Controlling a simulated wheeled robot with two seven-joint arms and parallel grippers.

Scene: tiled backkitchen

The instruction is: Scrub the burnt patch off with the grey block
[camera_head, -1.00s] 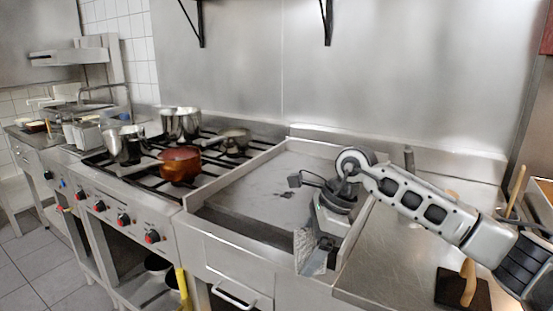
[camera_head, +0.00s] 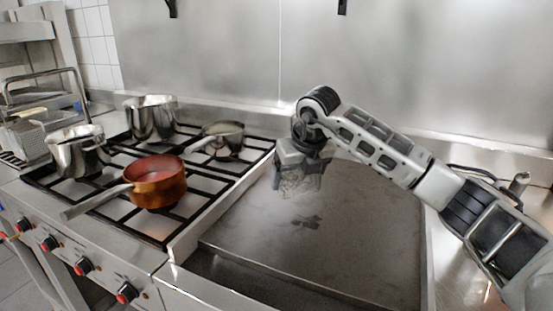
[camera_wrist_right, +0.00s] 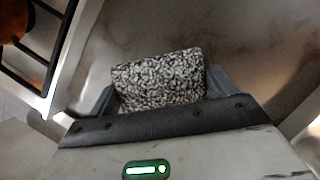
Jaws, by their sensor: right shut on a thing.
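The griddle (camera_head: 365,235) is a flat grey metal plate. The burnt patch (camera_head: 306,221) is a small dark blotch on it, left of its middle. My right gripper (camera_head: 300,176) is over the griddle's back left part, behind the patch in the head view. It is shut on the grey block (camera_wrist_right: 158,80), which looks speckled and coarse between the dark fingers in the right wrist view. The block hangs below the gripper; I cannot tell whether it touches the plate. The patch cannot be made out in the right wrist view. My left gripper is not in view.
A stove to the left holds a copper pan (camera_head: 155,182) with its handle toward the front, a grey pan (camera_head: 224,139) and steel pots (camera_head: 151,118). A raised rim (camera_head: 222,201) separates stove and griddle. A steel wall stands behind. The griddle's front and right are clear.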

